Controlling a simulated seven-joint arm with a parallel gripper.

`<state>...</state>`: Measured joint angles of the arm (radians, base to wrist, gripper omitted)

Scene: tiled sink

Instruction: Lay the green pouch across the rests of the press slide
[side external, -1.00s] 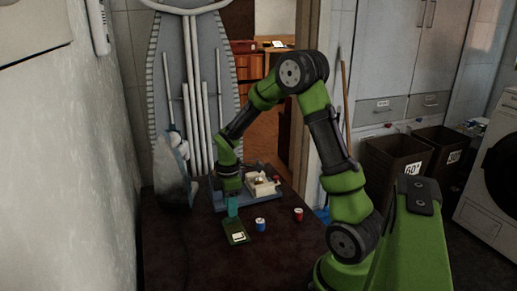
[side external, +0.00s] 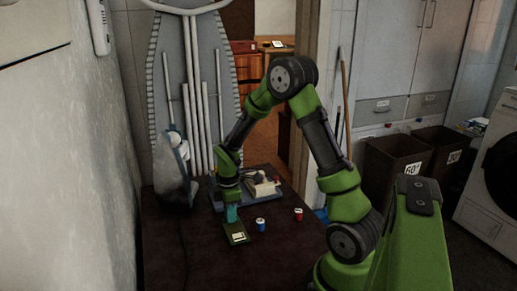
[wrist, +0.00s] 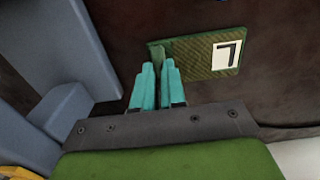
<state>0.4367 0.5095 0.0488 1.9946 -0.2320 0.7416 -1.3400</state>
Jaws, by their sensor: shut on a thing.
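The green pouch (side external: 237,235) lies on the dark table in front of the press, with a white label near its end. In the wrist view the pouch (wrist: 205,54) shows its label at the right and its left end at my fingers. My gripper (side external: 231,219) points down with teal fingers. In the wrist view my gripper (wrist: 157,72) is shut on the left end of the pouch. The press slide (side external: 219,205) stands just behind, blue-grey with a pale block on it. Its rests cannot be made out clearly. Blue-grey parts fill the left of the wrist view.
A blue can (side external: 260,224) and a red can (side external: 298,214) stand to the right of the pouch. The front of the table is bare.

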